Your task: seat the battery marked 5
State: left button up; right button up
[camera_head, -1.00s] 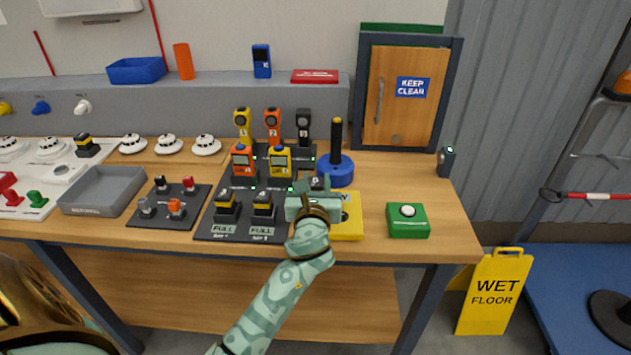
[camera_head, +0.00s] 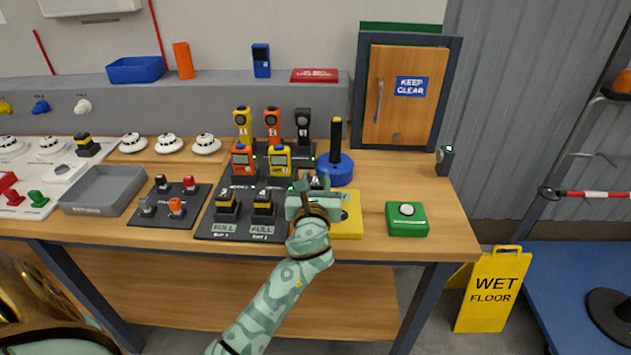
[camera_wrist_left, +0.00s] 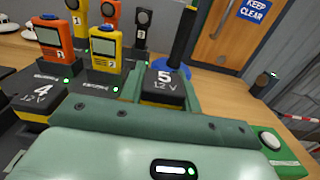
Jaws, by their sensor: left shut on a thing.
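The battery marked 5 (camera_wrist_left: 163,88) is a dark block with white lettering reading 5 and 12 V. It sits between the jaws of my left gripper (camera_head: 312,187), which is shut on it. In the head view the gripper hides most of this battery, at the right of the dark charger plate (camera_head: 203,233). I cannot tell whether its underside touches anything. A battery marked 4 (camera_wrist_left: 40,94) stands left of the gripper. In the head view, two black and yellow batteries stand in the bays labelled FULL. My right gripper is not in view.
A blue base with a dark post (camera_head: 335,170) is close behind the gripper. A yellow pad (camera_head: 351,218) lies partly under it. A green button box (camera_head: 407,219) stands right.

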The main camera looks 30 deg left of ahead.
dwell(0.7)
pick_arm(q)
jog(key=shift+f+b, duration=0.6)
jog(key=shift+f, duration=0.9)
dwell(0.9)
jog(key=o, duration=1.6)
jog(key=shift+r, duration=0.1)
notch_tip(320, 180, up, 7)
jog(key=p, duration=0.7)
